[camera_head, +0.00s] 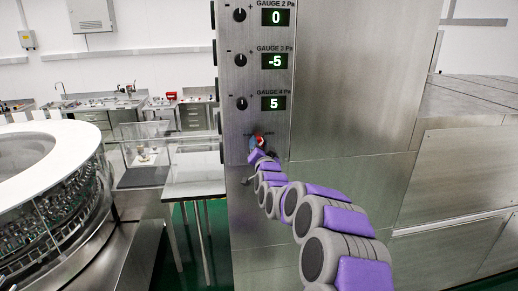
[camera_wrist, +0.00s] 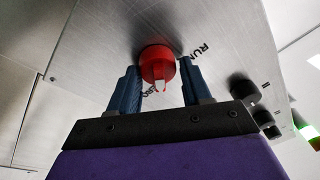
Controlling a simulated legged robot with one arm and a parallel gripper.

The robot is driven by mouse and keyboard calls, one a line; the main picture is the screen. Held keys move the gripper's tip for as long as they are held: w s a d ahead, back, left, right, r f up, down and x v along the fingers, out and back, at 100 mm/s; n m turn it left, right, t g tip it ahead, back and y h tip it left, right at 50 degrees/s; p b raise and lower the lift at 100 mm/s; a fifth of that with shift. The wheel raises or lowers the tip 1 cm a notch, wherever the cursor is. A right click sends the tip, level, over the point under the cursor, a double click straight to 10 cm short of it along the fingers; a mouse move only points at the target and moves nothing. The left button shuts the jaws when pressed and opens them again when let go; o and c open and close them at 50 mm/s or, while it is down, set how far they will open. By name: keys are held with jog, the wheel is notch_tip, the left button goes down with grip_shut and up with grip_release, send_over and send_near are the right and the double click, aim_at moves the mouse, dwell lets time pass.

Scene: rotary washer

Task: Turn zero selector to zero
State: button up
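The selector is a red round knob (camera_wrist: 157,64) on a steel panel in the wrist view. A pale mark shows on its lower side in that view. The word RUN is printed to its upper right, and another label below it is partly covered. My gripper (camera_wrist: 159,72) is open, with one blue finger on each side of the knob. The left finger is very close to the knob; I cannot tell whether it touches. In the head view my gripper (camera_head: 257,141) is at the panel below the gauges, and the knob is mostly hidden there.
The steel panel (camera_head: 241,75) carries three black knobs beside displays reading 0, -5 and 5. A white-rimmed round machine (camera_head: 85,140) stands at the left. A steel table (camera_head: 195,185) is beside the panel, with a clear box farther back.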

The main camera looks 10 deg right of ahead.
jog(key=o, duration=0.4)
jog(key=shift+f, duration=0.15)
jog(key=shift+c, duration=0.2)
jog(key=s+f+b, duration=0.1)
jog(key=s+f, duration=0.1)
jog(key=s, duration=1.5)
jog(key=shift+f, duration=0.25)
jog(key=shift+a, duration=0.1)
